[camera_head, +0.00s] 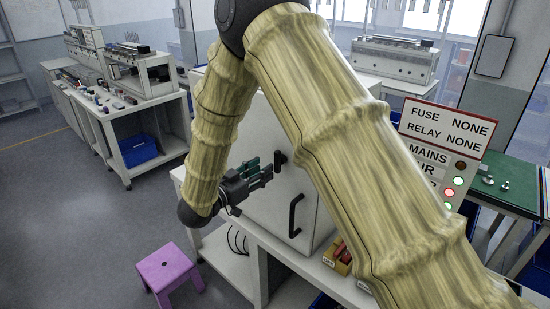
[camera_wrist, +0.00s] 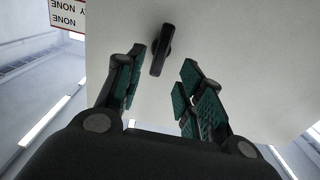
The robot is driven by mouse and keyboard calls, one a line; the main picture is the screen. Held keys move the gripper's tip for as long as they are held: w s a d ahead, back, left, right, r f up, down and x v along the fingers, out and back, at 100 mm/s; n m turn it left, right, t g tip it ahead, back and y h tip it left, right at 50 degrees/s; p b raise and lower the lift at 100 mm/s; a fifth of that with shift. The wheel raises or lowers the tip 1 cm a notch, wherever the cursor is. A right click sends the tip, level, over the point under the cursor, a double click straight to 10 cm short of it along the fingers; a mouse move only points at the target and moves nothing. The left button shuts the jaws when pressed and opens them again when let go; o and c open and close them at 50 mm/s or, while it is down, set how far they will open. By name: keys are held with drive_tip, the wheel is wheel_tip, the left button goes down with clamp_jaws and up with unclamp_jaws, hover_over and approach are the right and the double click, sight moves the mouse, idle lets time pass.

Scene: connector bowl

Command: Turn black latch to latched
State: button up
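The black latch (camera_head: 281,158) is a small dark handle on the front of a white cabinet (camera_head: 268,200). In the wrist view the latch (camera_wrist: 161,50) stands out from the white panel, slightly tilted, ahead of and between the fingertips. My gripper (camera_head: 262,173) is just left of the latch in the head view, its fingers pointing toward it. In the wrist view my gripper (camera_wrist: 160,83) is open, with green-padded fingers apart and nothing between them. I cannot tell whether the latch is touched, but a gap shows in the wrist view.
A black bar handle (camera_head: 295,215) sits lower on the cabinet front. A sign panel (camera_head: 442,150) with lamps stands to the right. A purple stool (camera_head: 167,270) is on the floor at lower left. My arm hides part of the cabinet.

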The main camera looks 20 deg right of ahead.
sight(275, 161)
drive_tip(key=p+x, duration=0.2)
drive_tip(key=x, duration=0.4)
drive_tip(key=shift+w+d+p, duration=0.15)
drive_tip(key=shift+d+p, duration=0.15)
drive_tip(key=shift+p, duration=0.05)
drive_tip(key=c, duration=0.8)
